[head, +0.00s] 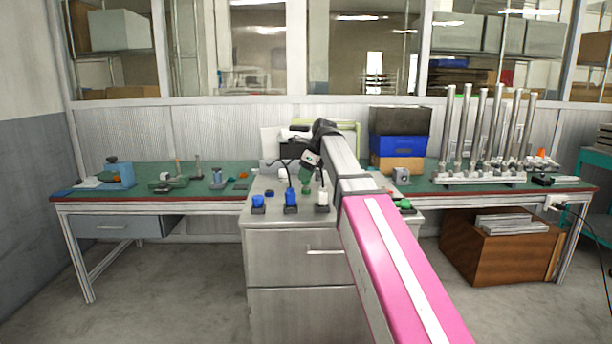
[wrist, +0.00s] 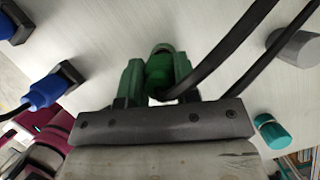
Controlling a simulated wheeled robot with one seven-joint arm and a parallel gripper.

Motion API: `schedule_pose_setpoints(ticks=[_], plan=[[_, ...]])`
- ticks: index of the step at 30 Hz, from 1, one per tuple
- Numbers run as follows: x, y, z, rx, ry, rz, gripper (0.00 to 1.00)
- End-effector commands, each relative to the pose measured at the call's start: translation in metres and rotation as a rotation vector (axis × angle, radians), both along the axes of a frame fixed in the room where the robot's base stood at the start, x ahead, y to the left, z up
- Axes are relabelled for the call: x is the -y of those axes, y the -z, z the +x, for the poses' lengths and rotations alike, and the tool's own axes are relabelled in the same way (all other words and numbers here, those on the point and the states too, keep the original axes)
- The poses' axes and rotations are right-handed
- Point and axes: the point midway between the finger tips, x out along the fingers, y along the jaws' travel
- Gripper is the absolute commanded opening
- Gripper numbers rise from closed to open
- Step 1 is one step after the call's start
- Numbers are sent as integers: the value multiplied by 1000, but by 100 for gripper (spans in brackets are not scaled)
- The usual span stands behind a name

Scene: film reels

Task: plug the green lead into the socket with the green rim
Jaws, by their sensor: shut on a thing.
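The green lead's plug (wrist: 158,75) is between the two green fingers of my gripper (wrist: 157,82) in the wrist view. The gripper is shut on it. In the head view my gripper (head: 305,178) points down over the grey cabinet's top, behind the blue and white plugs, and green shows at its tip. A black cable runs from the plug toward the upper right in the wrist view. A small green and dark item (head: 403,204) lies right of my arm; I cannot tell whether it is the green-rimmed socket. No green rim is clearly seen elsewhere.
On the cabinet (head: 262,232), a blue plug (head: 291,197), another blue one (head: 258,201) and a white one (head: 322,197) stand in dark holders near the front edge. The wrist view shows a grey cylinder (wrist: 297,48) and a teal cylinder (wrist: 270,131) at right.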

Motion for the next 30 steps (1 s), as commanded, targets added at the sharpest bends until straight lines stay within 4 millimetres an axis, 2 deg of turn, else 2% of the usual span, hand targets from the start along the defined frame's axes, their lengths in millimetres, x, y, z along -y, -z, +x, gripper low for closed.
schedule_pose_setpoints(ticks=[28, 29, 30], plan=[[0, 9, 0, 0, 0, 0, 6], [0, 9, 0, 1, 0, 0, 36], [0, 9, 0, 1, 0, 0, 40]])
